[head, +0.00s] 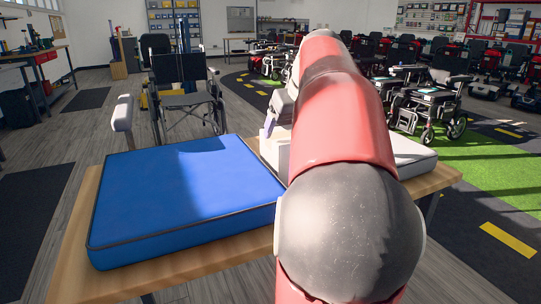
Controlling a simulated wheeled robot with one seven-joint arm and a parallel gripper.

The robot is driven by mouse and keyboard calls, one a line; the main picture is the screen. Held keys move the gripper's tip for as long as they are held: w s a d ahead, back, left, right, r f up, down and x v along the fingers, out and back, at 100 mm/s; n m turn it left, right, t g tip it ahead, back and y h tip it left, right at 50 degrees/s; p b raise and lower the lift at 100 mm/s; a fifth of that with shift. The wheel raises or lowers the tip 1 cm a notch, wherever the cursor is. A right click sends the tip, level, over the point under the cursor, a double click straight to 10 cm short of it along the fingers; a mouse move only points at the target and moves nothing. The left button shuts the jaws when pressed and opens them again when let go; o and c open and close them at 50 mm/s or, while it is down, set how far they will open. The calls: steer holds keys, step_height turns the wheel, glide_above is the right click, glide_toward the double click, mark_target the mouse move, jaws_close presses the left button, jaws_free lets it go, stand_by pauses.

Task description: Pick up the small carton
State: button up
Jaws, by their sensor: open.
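No small carton can be made out for sure. A pale, box-like shape (273,150) stands on the wooden table just left of my arm. My arm hides part of it, so I cannot tell whether it is the carton. My red and grey arm fills the centre of the head view. The edge of my gripper (269,125) shows left of the arm, above the pale shape. It is open, and I see nothing held in it. Most of it is hidden, and I cannot tell whether it touches the shape.
A thick blue cushion (185,195) covers the table's (185,268) left part. A flat whitish object (415,157) lies at its right. A pale armrest-like piece (123,114) rises at the far left edge. A wheelchair (183,72) stands behind; scooters (440,97) line the right.

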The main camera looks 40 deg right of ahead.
steer(key=x, duration=0.7)
steer(key=shift+w+r, duration=0.1)
steer(key=shift+w, duration=0.4)
steer(key=shift+a, duration=0.1)
steer(key=c, duration=1.3)
steer(key=shift+r, duration=0.1)
step_height(320, 180, up, 20)
steer(key=p, duration=0.4)
glide_above(280, 135)
steer(key=w, duration=0.1)
steer(key=shift+w, duration=0.1)
